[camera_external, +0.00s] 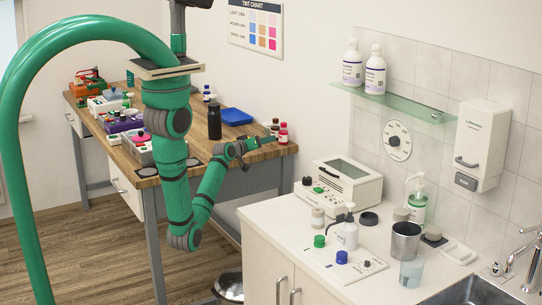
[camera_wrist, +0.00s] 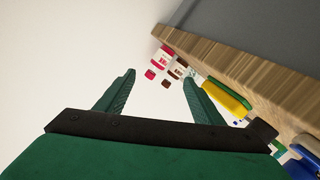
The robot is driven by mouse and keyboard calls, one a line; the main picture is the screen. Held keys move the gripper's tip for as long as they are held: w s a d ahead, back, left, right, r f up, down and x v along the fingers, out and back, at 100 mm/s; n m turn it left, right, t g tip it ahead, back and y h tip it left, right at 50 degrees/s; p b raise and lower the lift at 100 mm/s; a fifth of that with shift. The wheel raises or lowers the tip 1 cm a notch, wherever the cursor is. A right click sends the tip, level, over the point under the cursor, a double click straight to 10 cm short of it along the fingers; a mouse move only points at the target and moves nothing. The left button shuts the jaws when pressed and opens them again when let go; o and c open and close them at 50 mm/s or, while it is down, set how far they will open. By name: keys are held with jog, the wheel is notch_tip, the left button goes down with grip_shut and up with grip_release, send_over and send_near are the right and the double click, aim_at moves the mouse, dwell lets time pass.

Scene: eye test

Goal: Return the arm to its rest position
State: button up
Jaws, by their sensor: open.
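My green arm hangs down in the external view, bends at its elbow and rises again toward the wooden table (camera_external: 205,152). My gripper (camera_external: 266,141) is at the table's right end, close to small bottles with red labels (camera_external: 283,133). In the wrist view my gripper (camera_wrist: 158,82) has its two green fingers spread wide with nothing held between them. Small red and dark brown items (camera_wrist: 176,69) show beyond the fingertips. Whether the fingers touch the bottles cannot be told.
A black bottle (camera_external: 214,120) and a blue tray (camera_external: 235,116) stand on the table near my forearm. The white counter (camera_external: 283,228) on the right holds a beige-and-white device (camera_external: 340,185), a metal cup (camera_external: 405,242) and pump bottles. Open floor (camera_external: 85,245) lies left of my elbow.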

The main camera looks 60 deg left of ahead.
jog(key=s+d+f+m+g+h, duration=0.1)
jog(key=s+d+f+g, duration=0.1)
jog(key=s+d+f, duration=0.45)
jog(key=s+d+f+g+h, duration=0.1)
jog(key=d+f+h, duration=0.15)
jog(key=f, duration=0.75)
jog(key=s+d+f+m+g+h, duration=0.15)
jog(key=s+d+f, duration=0.3)
jog(key=f, duration=0.45)
jog(key=s+d+f+m+g, duration=0.1)
jog(key=s+d+f+g, duration=0.1)
jog(key=s+d+f, duration=0.4)
jog(key=s+d+f+g+h, duration=0.1)
jog(key=s+d+f+g, duration=0.2)
jog(key=s, duration=0.5)
jog(key=s+d+f+m, duration=0.1)
jog(key=s+d+f, duration=0.45)
jog(key=s, duration=0.25)
jog(key=d+r+m+t, duration=0.2)
jog(key=r+t, duration=0.1)
jog(key=r, duration=0.8)
jog(key=s+d+r+m+t, duration=0.1)
jog(key=d+r+m+t, duration=0.1)
jog(key=r, duration=0.8)
jog(key=s+d+r+m+t, duration=0.1)
jog(key=r+t, duration=0.3)
jog(key=r, duration=0.7)
jog(key=shift+d+r+m+t+h, duration=0.35)
jog(key=shift+d+m, duration=0.1)
jog(key=shift+d, duration=0.2)
